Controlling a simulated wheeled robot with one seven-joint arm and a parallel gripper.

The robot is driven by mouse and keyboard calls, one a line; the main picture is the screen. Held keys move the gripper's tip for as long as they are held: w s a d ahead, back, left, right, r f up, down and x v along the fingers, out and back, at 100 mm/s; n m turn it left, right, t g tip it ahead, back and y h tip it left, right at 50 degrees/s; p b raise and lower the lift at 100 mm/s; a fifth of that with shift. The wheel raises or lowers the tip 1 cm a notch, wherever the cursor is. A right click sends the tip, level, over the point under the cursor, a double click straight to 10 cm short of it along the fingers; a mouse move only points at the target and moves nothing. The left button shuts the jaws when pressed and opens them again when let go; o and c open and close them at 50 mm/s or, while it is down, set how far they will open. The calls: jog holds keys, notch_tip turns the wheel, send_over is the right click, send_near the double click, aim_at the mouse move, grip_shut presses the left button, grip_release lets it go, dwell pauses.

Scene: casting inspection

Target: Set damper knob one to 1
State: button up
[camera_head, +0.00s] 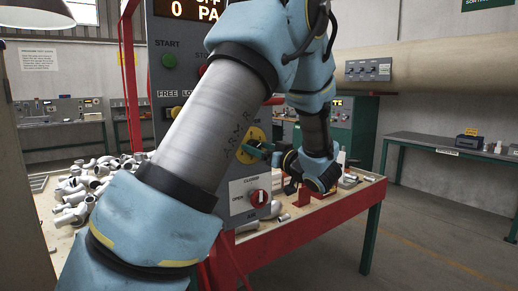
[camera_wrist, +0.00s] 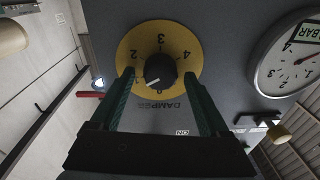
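The damper knob (camera_wrist: 160,70) is a round black knob on a yellow dial (camera_wrist: 130,44) in the wrist view. The dial reads 2, 3 and 4 around its far side, and the word DAMPER is upside down below it. My gripper (camera_wrist: 160,78) is open, with one green finger on each side of the knob and a visible gap on both sides. In the head view the yellow dial (camera_head: 254,138) is partly covered by my gripper (camera_head: 262,148).
A round gauge (camera_wrist: 288,62) sits right of the dial in the wrist view. Grey castings (camera_head: 75,205) lie on the red-framed table (camera_head: 340,212).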

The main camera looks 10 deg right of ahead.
jog(key=r+b+v, duration=0.1)
jog(key=b+v, duration=0.3)
jog(key=v, duration=0.6)
jog(key=shift+s+f, duration=0.4)
jog(key=shift+f, duration=0.1)
jog(key=shift+d, duration=0.2)
